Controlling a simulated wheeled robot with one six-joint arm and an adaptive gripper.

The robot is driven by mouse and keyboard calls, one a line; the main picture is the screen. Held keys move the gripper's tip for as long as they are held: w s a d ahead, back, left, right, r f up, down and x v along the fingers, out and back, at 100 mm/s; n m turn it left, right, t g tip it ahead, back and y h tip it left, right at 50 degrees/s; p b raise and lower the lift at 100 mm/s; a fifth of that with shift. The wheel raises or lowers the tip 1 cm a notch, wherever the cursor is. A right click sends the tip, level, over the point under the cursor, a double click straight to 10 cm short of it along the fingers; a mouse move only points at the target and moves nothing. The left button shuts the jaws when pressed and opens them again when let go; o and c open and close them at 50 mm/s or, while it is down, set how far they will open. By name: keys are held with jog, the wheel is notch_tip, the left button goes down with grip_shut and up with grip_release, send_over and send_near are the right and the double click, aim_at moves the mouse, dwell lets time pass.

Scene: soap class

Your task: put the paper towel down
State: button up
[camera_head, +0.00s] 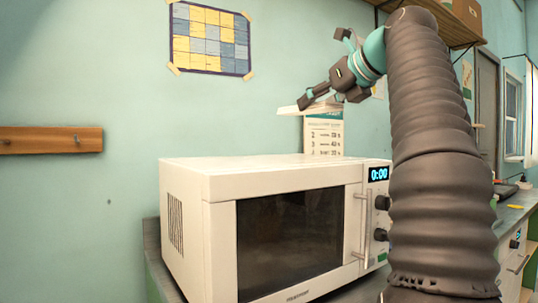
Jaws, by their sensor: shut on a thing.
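My gripper (306,101) is above the back of the microwave, pointing left and down. It is shut on a thin, flat white piece, which I take to be the paper towel (288,109). The paper towel sticks out to the left of the fingertips, roughly level and clear above the microwave top. Its right part is hidden behind the fingers. A white microwave (264,180) with a dark door window and a display reading 0:00 stands on the counter below.
A printed sheet (323,138) shows on the wall behind the microwave. The microwave top is bare. My arm hides part of the right side. A counter (513,215) with small items runs along the right, with a shelf (452,25) above. A wooden rail (50,140) is on the left wall.

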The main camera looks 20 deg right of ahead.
jog(key=w+a+f, duration=0.4)
jog(key=w, duration=0.1)
jog(key=w+a+f, duration=0.2)
jog(key=w+a, duration=0.1)
jog(key=shift+f, duration=2.2)
jog(key=shift+f, duration=0.35)
jog(key=o, duration=0.9)
jog(key=shift+f, duration=0.1)
